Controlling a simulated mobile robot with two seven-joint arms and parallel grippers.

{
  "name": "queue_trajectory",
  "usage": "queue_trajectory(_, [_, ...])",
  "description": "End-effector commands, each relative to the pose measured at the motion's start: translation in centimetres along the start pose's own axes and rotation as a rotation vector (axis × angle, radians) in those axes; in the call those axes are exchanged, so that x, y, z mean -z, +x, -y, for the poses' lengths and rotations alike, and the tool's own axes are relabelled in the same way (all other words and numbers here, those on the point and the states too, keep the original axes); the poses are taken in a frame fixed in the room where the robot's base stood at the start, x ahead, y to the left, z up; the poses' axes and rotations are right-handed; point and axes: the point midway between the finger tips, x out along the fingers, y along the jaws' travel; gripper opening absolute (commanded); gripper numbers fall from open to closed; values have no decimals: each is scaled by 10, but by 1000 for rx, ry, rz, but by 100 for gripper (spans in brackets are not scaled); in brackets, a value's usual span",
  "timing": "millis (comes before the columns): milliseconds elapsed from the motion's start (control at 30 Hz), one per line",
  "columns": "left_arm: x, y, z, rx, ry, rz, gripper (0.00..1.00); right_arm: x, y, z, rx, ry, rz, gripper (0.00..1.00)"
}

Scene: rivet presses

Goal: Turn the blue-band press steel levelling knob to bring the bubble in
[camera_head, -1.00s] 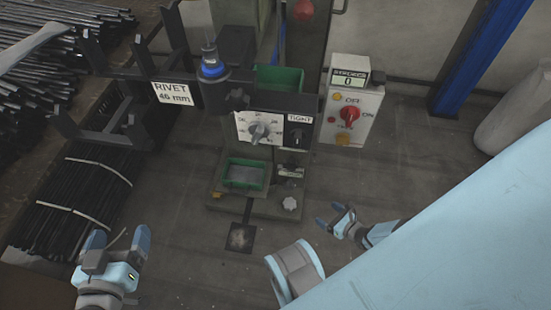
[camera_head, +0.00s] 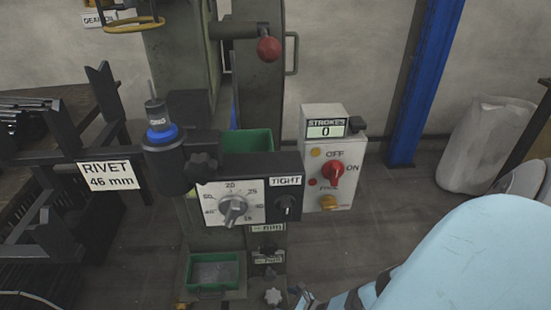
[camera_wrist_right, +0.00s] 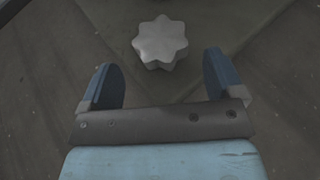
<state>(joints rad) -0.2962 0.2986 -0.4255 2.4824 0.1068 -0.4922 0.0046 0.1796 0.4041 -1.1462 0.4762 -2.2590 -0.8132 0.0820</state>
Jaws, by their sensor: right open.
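The blue-band press (camera_head: 161,133) stands in the middle of the head view, with a blue ring on its dark upper unit. Its steel levelling knob (camera_head: 272,296), a lobed star shape, sits low on the base at the bottom edge. In the right wrist view the knob (camera_wrist_right: 160,43) lies just ahead of my right gripper (camera_wrist_right: 160,80). That gripper is open, its two blue fingers apart, with the knob beyond and roughly between them, not gripped. In the head view my right gripper (camera_head: 303,298) is mostly cut off. I cannot make out a bubble. My left gripper is out of view.
A grey control box (camera_head: 329,165) with a red switch and a stroke counter reading 0 stands right of the press. A red ball-ended lever (camera_head: 268,50) is above. Green trays (camera_head: 213,272) sit on the press. A dark rack (camera_head: 108,110) is at left.

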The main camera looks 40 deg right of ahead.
Motion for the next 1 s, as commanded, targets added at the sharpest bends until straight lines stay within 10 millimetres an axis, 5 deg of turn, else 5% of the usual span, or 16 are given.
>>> queue_trajectory(233, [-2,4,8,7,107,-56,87,2,39,0,1,0,1,87])
queue_trajectory(667, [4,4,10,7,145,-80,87,0,48,0,0,0,-1,87])
queue_trajectory(900, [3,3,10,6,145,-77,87,0,48,0,0,0,-1,38])
queue_trajectory(1000, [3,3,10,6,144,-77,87,0,48,0,3,2,0,38])
